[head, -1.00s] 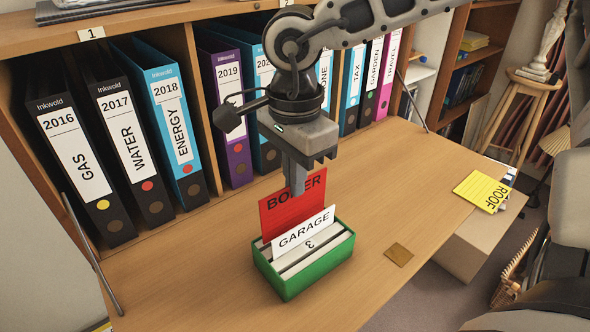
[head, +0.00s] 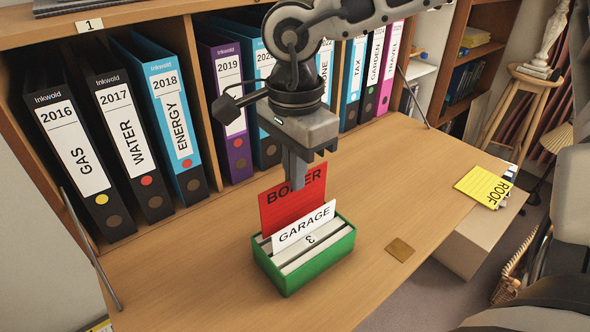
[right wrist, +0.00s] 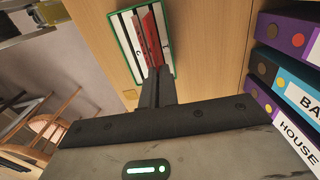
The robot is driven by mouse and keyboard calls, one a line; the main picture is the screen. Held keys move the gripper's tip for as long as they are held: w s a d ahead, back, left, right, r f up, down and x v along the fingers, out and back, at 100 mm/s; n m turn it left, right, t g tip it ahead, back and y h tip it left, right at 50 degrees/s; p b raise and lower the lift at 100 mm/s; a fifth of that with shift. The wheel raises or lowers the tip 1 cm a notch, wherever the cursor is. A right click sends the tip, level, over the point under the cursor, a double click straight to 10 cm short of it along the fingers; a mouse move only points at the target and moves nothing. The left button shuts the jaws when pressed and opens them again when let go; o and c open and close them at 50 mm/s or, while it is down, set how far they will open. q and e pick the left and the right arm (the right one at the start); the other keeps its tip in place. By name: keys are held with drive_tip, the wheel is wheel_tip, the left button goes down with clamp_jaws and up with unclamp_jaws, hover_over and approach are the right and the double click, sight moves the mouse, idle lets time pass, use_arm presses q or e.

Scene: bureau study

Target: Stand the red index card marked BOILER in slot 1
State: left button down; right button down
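The red index card marked BOILER (head: 280,213) is upright, its lower part hidden behind the white GARAGE card (head: 303,229) at the green card box (head: 318,271). My right gripper (head: 296,184) is above the box, its fingers shut on the card's upper edge and covering part of the word. In the right wrist view the red card (right wrist: 151,36) shows among the pale dividers inside the box (right wrist: 122,52). A 3 shows on the front divider; I cannot tell which slot the red card is over, or whether it touches bottom. My left gripper is out of view.
Several labelled binders (head: 123,125) stand in the shelf behind the desk board (head: 190,285). A small brown square (head: 400,250) lies right of the box. The board's front left is clear.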

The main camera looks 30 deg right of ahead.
sight(295, 198)
drive_tip(key=shift+f+b, duration=0.5)
drive_tip(key=shift+b, duration=0.25)
idle(0.7)
drive_tip(key=shift+f+b, duration=2.35)
drive_tip(key=shift+b, duration=0.15)
idle(1.3)
drive_tip(key=c, duration=1.7)
unclamp_jaws()
drive_tip(key=o, duration=0.6)
drive_tip(key=shift+c, duration=0.2)
drive_tip(key=shift+r, duration=0.1)
drive_tip(key=shift+r+p, duration=2.55)
drive_tip(key=shift+r, duration=1.35)
